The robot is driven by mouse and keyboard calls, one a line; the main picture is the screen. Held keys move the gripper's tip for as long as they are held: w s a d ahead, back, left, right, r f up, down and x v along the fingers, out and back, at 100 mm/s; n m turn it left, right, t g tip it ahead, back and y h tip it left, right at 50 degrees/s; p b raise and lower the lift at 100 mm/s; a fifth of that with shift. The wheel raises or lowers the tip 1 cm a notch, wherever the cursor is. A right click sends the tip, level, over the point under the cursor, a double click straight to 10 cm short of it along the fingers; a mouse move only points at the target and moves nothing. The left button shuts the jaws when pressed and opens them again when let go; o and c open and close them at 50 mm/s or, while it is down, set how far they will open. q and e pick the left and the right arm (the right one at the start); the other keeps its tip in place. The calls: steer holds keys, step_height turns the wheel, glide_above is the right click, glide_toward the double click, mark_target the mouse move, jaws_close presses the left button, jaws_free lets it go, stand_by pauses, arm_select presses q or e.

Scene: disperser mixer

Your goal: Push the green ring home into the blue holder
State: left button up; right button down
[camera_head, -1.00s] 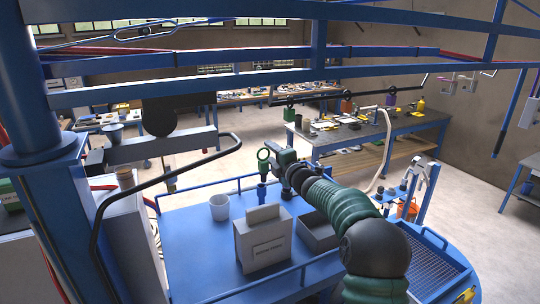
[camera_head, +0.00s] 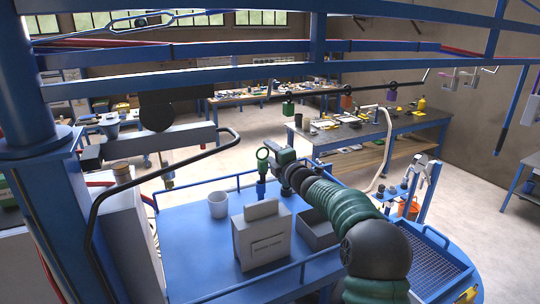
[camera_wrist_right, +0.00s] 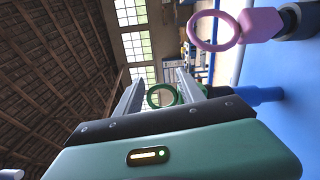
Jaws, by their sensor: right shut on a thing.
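The green ring (camera_head: 262,164) stands upright above the blue tabletop in the head view. The blue holder (camera_head: 261,188) is directly below it. My right gripper (camera_head: 271,159) reaches in from the right and is shut on the green ring's piece. In the right wrist view the green ring (camera_wrist_right: 149,97) shows between the two fingers, and the blue holder (camera_wrist_right: 258,95) lies to its right, partly behind the gripper body. The joint between ring and holder is hidden, so I cannot tell how deep the ring sits. My left gripper is not in view.
A white cup (camera_head: 218,206), a light box with a label (camera_head: 262,240) and a grey open bin (camera_head: 318,231) stand on the blue table (camera_head: 200,255). Blue rails edge the table. A pink ring (camera_wrist_right: 208,47) on a pink block is near the gripper in the wrist view.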

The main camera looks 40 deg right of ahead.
steer(key=shift+s+d+f, duration=0.1)
steer(key=shift+d, duration=0.05)
stand_by(0.3)
steer(key=shift+a+b, duration=0.5)
steer(key=shift+w+a, duration=0.2)
steer(key=shift+s, duration=0.1)
stand_by(1.1)
